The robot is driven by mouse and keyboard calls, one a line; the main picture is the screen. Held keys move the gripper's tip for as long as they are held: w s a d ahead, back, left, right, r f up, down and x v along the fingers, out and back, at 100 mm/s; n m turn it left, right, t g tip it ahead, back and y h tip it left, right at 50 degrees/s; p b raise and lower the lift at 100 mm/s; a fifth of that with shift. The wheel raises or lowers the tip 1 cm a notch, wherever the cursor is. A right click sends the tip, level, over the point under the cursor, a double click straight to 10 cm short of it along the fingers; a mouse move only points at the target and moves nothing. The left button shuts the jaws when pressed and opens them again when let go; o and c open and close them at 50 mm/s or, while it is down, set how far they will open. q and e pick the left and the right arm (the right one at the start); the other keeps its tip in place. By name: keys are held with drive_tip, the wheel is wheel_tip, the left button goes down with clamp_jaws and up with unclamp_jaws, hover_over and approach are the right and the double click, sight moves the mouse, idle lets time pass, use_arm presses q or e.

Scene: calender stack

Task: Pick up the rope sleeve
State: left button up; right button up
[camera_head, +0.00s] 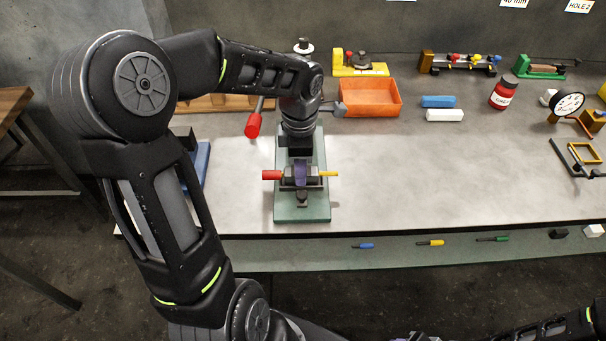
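My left gripper (300,178) points down over the green base plate (303,213) of a small bench fixture, near the table's front edge. A purple piece shows between or on its dark fingers. I cannot tell whether it is part of the gripper or the rope sleeve. A red-handled part (271,175) sticks out left of the fingers and a thin yellow rod (328,174) to the right. The fingertips partly merge with the fixture, so their opening is unclear. Part of my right arm shows at the bottom right; a dark piece at the bottom edge may be its gripper.
An orange bin (370,97), blue block (438,101), white block (445,115) and red jar (503,93) stand at the back. A dial gauge (567,103) is at the right. The right middle table is clear.

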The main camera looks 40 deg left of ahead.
use_arm(q)
clamp_jaws()
idle(0.5)
wheel_tip(320, 180, up, 10)
drive_tip(key=b, duration=0.1)
idle(0.4)
idle(0.4)
